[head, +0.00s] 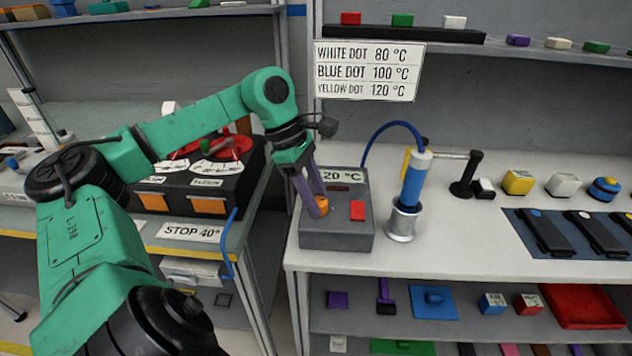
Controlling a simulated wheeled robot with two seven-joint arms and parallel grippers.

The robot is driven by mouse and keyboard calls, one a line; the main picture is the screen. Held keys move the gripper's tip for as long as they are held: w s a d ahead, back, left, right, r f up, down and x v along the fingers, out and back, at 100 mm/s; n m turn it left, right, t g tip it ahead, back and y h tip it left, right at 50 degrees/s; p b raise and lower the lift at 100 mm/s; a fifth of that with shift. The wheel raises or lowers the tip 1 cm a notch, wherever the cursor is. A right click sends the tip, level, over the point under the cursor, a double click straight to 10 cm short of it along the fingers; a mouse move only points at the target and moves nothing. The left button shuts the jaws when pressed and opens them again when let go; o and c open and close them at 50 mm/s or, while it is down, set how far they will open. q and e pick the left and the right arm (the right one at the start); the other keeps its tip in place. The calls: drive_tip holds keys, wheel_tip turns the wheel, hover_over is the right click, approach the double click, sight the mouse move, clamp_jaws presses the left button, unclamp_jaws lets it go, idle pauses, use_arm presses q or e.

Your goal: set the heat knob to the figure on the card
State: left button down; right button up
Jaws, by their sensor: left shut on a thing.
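The heat station is a dark grey box (337,238) on the front left of the white bench. It has an orange knob (322,207) and a red button (357,210). My left gripper (315,208) reaches down from above with its purple fingers shut on the orange knob, hiding part of it. A plate on top of the box (342,176) reads "20 °C", its left end partly covered by my gripper. The card (368,71) on the shelf reads white dot 80 °C, blue dot 100 °C, yellow dot 120 °C. My right gripper is out of view.
A blue tool (412,183) on a blue cable stands in a metal holder (402,224) right of the box. Dark modules with coloured dots (543,232) lie on a mat at right. A black station with orange panels (195,190) stands on the left bench.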

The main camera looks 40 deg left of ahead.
use_arm(q)
drive_tip(key=shift+m+p, duration=0.8)
drive_tip(key=shift+p, duration=0.15)
drive_tip(key=shift+c, duration=2.1)
unclamp_jaws()
drive_tip(key=shift+g, duration=0.3)
drive_tip(key=p+v, duration=0.6)
drive_tip(key=v, duration=0.8)
drive_tip(key=shift+a, duration=0.3)
